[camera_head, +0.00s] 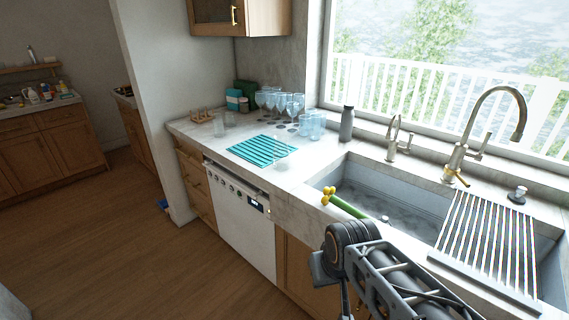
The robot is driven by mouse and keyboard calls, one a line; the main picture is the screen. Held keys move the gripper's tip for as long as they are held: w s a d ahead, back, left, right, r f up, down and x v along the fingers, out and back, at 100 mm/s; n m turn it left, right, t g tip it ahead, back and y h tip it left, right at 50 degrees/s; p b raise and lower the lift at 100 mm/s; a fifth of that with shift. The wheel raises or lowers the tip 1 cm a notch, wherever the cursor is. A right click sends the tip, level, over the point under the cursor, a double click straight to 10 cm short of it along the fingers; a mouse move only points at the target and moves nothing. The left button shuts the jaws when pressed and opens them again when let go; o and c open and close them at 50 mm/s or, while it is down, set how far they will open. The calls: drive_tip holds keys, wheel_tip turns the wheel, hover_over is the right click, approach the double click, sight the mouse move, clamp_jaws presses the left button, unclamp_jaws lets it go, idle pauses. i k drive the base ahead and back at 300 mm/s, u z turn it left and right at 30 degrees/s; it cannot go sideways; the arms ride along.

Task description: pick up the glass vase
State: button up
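Several clear glass pieces stand in a group on the counter's back corner; stemmed wine glasses (292,103) are at the back. Bluish clear glass vessels (313,125) stand in front of them, near the window. A faint clear glass piece (281,163) stands on the counter by the teal mat's right end. I cannot tell which of these is the glass vase. My arm shows at the bottom right, in front of the sink, well short of the glassware.
A teal striped mat (262,150) lies on the counter (215,147). A grey bottle (347,123) stands by the window. A white dishwasher (240,222) is below. Floor (130,245) is clear at left.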

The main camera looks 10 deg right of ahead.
sight(281, 151)
drive_tip(key=u, duration=0.95)
drive_tip(key=i, duration=1.25)
drive_tip(key=z, duration=0.15)
